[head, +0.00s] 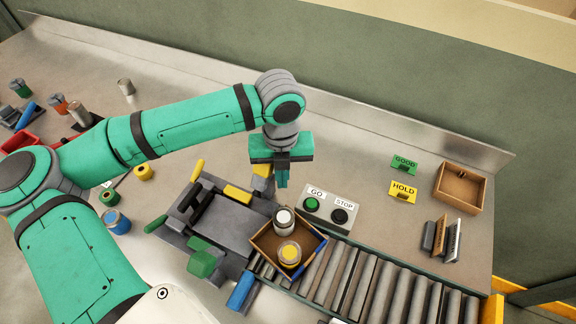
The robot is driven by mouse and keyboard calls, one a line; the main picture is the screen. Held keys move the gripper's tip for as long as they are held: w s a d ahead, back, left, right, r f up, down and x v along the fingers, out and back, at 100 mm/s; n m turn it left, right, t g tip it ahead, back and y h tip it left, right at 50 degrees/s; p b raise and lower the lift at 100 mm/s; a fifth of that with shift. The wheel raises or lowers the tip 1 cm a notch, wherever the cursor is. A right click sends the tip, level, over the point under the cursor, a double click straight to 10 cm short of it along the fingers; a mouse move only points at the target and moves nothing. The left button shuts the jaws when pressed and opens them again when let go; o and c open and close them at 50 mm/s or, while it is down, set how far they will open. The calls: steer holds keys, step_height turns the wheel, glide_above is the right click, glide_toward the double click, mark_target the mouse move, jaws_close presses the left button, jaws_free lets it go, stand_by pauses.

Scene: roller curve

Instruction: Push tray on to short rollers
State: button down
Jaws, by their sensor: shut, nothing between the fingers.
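The tray (266,248) is a shallow brown box, set at an angle at the left end of the grey rollers (367,285). It holds a white-topped can (284,221) and a yellow-topped jar (290,253), both upright. Its right side has a blue and orange strip. My gripper (282,183) is shut and empty, fingers pointing down, behind the tray in the picture. It appears apart from the tray; its exact height cannot be told. The tray hides part of the rollers beneath it.
A dark grey fixture (222,222) with yellow and green blocks stands left of the tray. A GO/STOP button box (329,210) sits close behind the tray. Farther right are GOOD (404,165) and HOLD (403,191) signs and an open brown box (461,188). A metal backstop runs behind.

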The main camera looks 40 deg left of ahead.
steer(key=shift+s+f, duration=0.1)
steer(key=shift+f, duration=0.85)
steer(key=shift+s+d, duration=0.75)
steer(key=shift+d, duration=0.15)
steer(key=shift+s+d, duration=0.4)
steer(key=shift+d, duration=0.2)
steer(key=shift+w, duration=0.15)
